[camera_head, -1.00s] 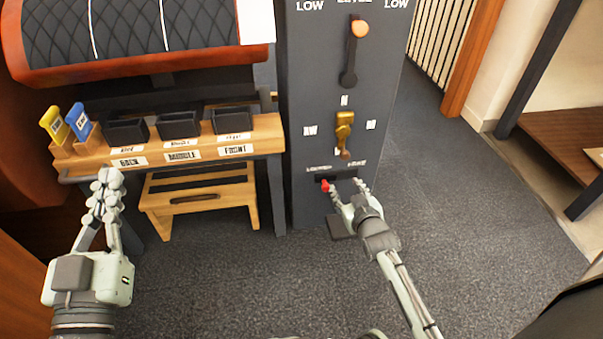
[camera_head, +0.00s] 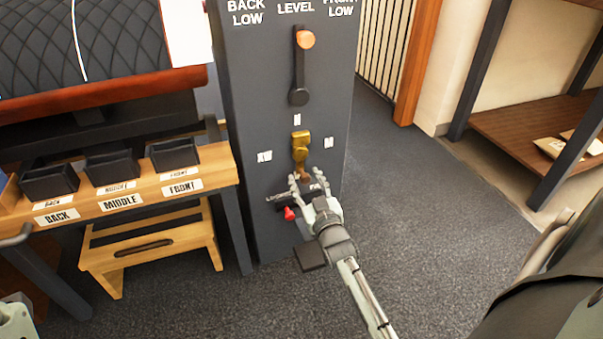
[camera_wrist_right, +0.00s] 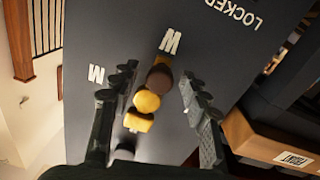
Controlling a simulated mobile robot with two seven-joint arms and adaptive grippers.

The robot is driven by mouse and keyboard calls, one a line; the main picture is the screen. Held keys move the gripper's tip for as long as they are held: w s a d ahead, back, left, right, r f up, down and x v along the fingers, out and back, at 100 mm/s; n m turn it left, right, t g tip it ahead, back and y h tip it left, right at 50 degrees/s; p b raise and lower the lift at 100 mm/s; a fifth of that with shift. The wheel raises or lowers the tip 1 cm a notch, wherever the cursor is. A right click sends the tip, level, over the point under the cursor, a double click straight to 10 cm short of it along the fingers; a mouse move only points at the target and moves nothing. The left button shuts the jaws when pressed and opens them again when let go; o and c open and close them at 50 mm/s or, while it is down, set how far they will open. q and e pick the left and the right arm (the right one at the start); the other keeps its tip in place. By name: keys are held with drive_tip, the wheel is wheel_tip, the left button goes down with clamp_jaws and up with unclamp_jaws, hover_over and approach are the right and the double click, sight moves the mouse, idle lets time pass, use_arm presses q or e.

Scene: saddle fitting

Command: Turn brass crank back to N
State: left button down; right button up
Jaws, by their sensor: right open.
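The brass crank (camera_head: 300,147) is mounted on the front of a dark grey panel (camera_head: 240,110), with its arm hanging down and a brown knob (camera_head: 304,176) at its lower end. The N label (camera_head: 297,119) is above the crank. In the right wrist view the knob (camera_wrist_right: 158,80) points at the lower label (camera_wrist_right: 170,41), and the yellow brass arm (camera_wrist_right: 146,101) lies between my fingers. My right gripper (camera_head: 308,184) is open around the knob's end, with a gap on both sides. Of my left arm, only a pale corner shows at lower left.
A dark lever with an orange knob (camera_head: 305,39) is above the crank. A red knob (camera_head: 290,213) sits below it, beside my right gripper. A wooden shelf with black bins (camera_head: 111,168) and a wooden step stool (camera_head: 150,248) stand left.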

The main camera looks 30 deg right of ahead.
drive_tip(key=shift+w+d, duration=0.1)
drive_tip(key=shift+w, duration=0.15)
drive_tip(key=shift+c, duration=0.2)
clamp_jaws()
